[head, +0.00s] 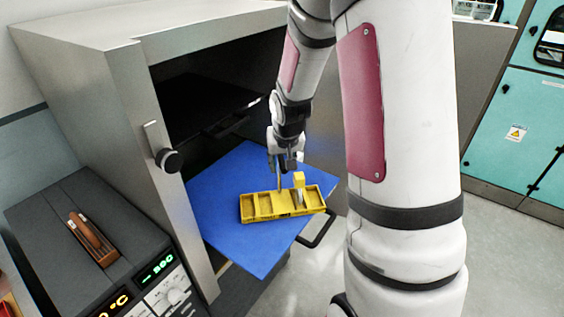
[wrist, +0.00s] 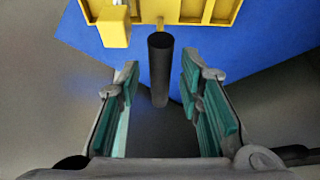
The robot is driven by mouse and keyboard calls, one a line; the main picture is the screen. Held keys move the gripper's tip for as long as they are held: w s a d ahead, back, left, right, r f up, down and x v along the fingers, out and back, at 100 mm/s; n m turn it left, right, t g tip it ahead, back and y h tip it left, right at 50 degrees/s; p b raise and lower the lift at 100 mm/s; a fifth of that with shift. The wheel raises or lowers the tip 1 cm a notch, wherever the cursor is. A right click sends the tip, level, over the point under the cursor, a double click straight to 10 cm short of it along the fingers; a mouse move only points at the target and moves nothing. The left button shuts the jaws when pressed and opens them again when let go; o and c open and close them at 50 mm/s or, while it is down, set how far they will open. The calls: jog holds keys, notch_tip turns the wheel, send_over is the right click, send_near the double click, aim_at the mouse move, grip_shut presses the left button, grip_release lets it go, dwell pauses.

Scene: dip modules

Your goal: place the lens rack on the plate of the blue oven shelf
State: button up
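The lens rack (head: 262,207) is a yellow tray with several compartments and a yellow block standing up from it. It appears to lie flat on the blue oven shelf plate (head: 230,185), near its front right edge. In the wrist view its near part shows at the top (wrist: 190,12), with the blue plate (wrist: 85,35) behind. A dark round handle (wrist: 160,70) joins the rack by a yellow stem. My gripper (head: 284,162) is over the rack. In the wrist view my gripper (wrist: 160,85) is open, its teal-padded fingers either side of the handle with gaps.
The grey oven (head: 110,90) stands open at the left, with a dark shelf (head: 205,105) inside above the blue plate.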

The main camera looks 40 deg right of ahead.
jog(key=v, duration=1)
jog(key=shift+s+r, duration=0.15)
jog(key=shift+r, duration=0.25)
jog(key=s+a+r+n+y, duration=0.1)
jog(key=s+a+r+n, duration=0.1)
jog(key=s+a+r, duration=0.4)
jog(key=s+a+r+n+t+y, duration=0.1)
jog(key=s+a+r+n, duration=0.2)
jog(key=s+a+r, duration=0.3)
jog(key=s+a, duration=0.4)
jog(key=s, duration=0.3)
jog(key=shift+s+a, duration=0.3)
jog(key=shift+r, duration=0.1)
jog(key=shift+w+f+b, duration=0.45)
jog(key=shift+w, duration=0.1)
